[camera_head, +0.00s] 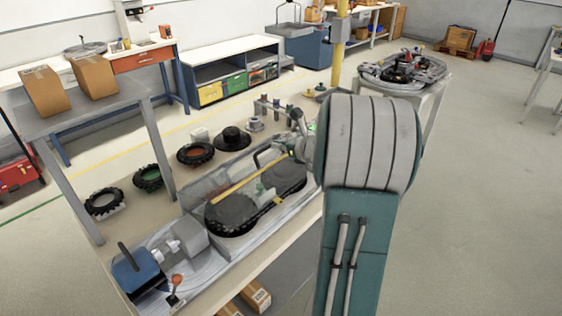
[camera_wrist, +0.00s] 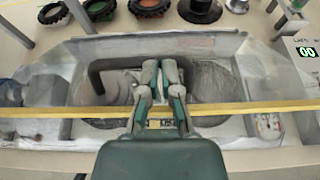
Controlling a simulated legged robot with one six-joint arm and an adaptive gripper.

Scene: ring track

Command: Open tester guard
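The tester is a low bench unit with two dark round pads (camera_head: 232,214). A clear guard panel with a grey frame (camera_wrist: 95,47) stands along its far side in the wrist view. A yellow bar (camera_head: 240,178) crosses the tester; it also spans the wrist view (camera_wrist: 235,108). A dark grey bent handle-like tube (camera_wrist: 96,78) runs toward my fingertips. My gripper (camera_wrist: 160,72) points at this tube, its fingers close together with a narrow gap. I cannot tell whether they touch or hold the tube.
Several black rings (camera_head: 148,178) lie on the bench beyond the tester. A blue-and-grey motor unit (camera_head: 135,270) sits at its near left end. A yellow post (camera_head: 339,50) stands behind. Open floor lies right.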

